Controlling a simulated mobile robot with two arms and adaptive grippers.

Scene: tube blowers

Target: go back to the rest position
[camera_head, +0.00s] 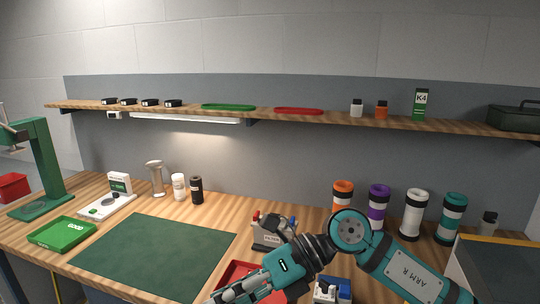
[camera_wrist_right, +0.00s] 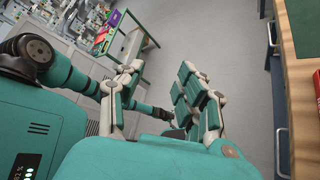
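My right arm comes in from the lower right in the head view. Its gripper (camera_head: 232,292) is low at the bottom edge, in front of the red tray (camera_head: 232,270) and the green mat (camera_head: 155,254). In the right wrist view the two fingers of the right gripper (camera_wrist_right: 162,88) stand apart with grey floor between them and nothing held. My left gripper does not show in the head view. A teal arm link of mine crosses behind the fingers in the wrist view.
A filter box (camera_head: 270,234) and a blue-and-white item (camera_head: 332,291) stand near my right arm. Several coloured rolls, including a purple one (camera_head: 378,205), line the back right. A green GOOD tray (camera_head: 62,235) sits at left. The mat is clear.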

